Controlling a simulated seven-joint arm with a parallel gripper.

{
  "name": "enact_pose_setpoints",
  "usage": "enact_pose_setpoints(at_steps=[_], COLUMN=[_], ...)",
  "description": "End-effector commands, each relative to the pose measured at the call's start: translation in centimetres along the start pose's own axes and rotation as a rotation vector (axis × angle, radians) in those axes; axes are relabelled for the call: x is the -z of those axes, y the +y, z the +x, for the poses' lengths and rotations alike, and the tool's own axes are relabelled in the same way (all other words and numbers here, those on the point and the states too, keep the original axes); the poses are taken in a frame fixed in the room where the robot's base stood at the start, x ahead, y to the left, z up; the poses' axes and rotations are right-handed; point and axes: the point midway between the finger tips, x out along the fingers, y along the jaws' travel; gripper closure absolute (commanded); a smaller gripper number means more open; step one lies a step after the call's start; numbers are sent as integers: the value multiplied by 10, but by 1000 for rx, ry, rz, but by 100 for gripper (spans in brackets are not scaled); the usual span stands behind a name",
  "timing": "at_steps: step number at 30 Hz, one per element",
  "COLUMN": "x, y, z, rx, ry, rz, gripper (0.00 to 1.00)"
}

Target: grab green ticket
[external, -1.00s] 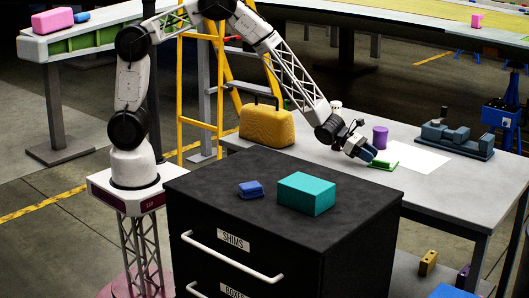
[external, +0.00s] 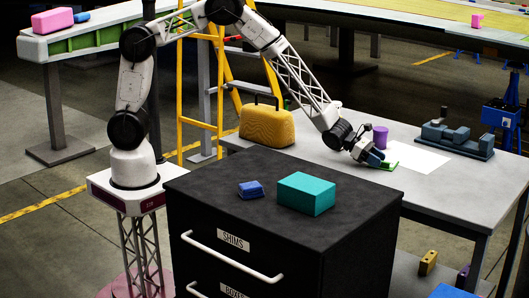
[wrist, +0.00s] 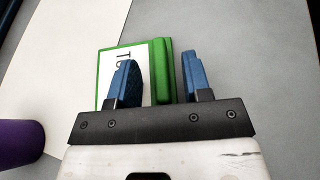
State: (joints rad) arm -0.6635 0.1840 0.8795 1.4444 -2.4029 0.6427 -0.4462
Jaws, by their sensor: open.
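The green ticket (wrist: 106,72) lies on the grey table in the wrist view, with a white face bearing dark lettering and a raised green bar (wrist: 162,70) along its right side. In the external view a green edge of it (external: 391,165) shows beside my gripper (external: 378,160). My gripper (wrist: 160,75) is open, its two blue fingers on either side of the green bar. The left finger overlaps the white face in the picture; the right finger is off the ticket's right edge. I cannot tell whether the fingertips touch the table.
A purple cylinder (external: 380,136) stands close behind my gripper, also at the wrist view's left edge (wrist: 18,143). A white sheet (external: 420,157) lies to the right. A blue-grey fixture (external: 457,140) stands farther right. A black cabinet (external: 230,190) with teal and blue blocks stands in front.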

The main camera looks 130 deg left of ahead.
Motion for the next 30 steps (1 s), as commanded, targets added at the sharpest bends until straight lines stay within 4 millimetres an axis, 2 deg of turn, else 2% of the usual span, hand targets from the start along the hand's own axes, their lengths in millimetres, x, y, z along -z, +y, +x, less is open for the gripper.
enact_pose_setpoints(at_steps=[1,9,22,30], x=[0,0,-3,-23], y=[0,0,0,0], z=[0,0,-1,-9], rx=[0,0,0,-1], ry=[0,0,-1,-2], rz=[0,0,0,1], gripper=[58,100,100,100])
